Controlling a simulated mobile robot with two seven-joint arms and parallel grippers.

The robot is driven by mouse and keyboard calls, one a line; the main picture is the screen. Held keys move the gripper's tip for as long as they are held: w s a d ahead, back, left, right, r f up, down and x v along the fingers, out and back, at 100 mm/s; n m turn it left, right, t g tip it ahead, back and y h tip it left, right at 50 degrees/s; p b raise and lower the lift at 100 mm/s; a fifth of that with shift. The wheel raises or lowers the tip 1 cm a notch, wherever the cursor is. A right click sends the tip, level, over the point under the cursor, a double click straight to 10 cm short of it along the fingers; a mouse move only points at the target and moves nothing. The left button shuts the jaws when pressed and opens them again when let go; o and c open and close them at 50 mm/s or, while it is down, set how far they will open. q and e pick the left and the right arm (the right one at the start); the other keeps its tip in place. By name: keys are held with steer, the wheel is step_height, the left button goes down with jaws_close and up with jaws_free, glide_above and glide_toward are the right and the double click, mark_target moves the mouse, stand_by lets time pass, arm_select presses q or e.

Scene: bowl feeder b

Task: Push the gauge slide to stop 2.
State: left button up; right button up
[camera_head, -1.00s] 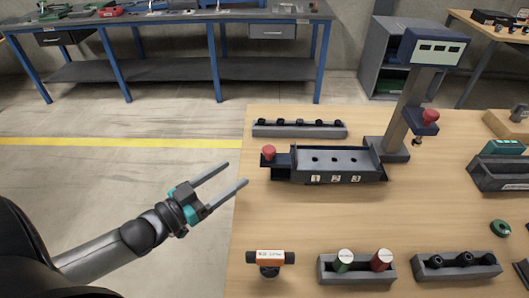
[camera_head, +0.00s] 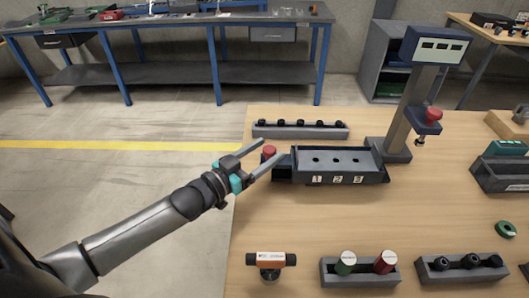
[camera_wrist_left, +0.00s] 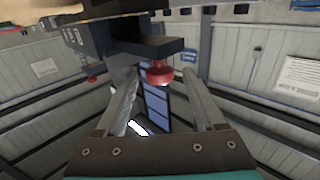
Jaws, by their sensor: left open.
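The gauge (camera_head: 336,180) is a dark trough on the wooden table with stop labels 1, 2 and 3 on its front. A grey block with holes (camera_head: 345,154) lies in it. The slide's red knob (camera_head: 268,150) stands at the trough's left end. My left gripper (camera_head: 274,148) is open at this knob, its fingertips to either side of it in the head view. In the left wrist view the red knob (camera_wrist_left: 158,75) shows between the tips of the open fingers, with the dark slide arm above it; contact cannot be told. My right gripper is out of view.
A post with a display (camera_head: 437,47) and a red-capped plunger (camera_head: 432,115) stands right of the gauge. A rack of black pegs (camera_head: 300,132) lies behind it. An orange-marked tool (camera_head: 271,261) and holders with green and red cylinders (camera_head: 360,273) are in front. The table between is clear.

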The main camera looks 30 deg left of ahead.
arm_select(q)
steer(key=shift+c, duration=0.4)
jaws_close()
stand_by(1.1)
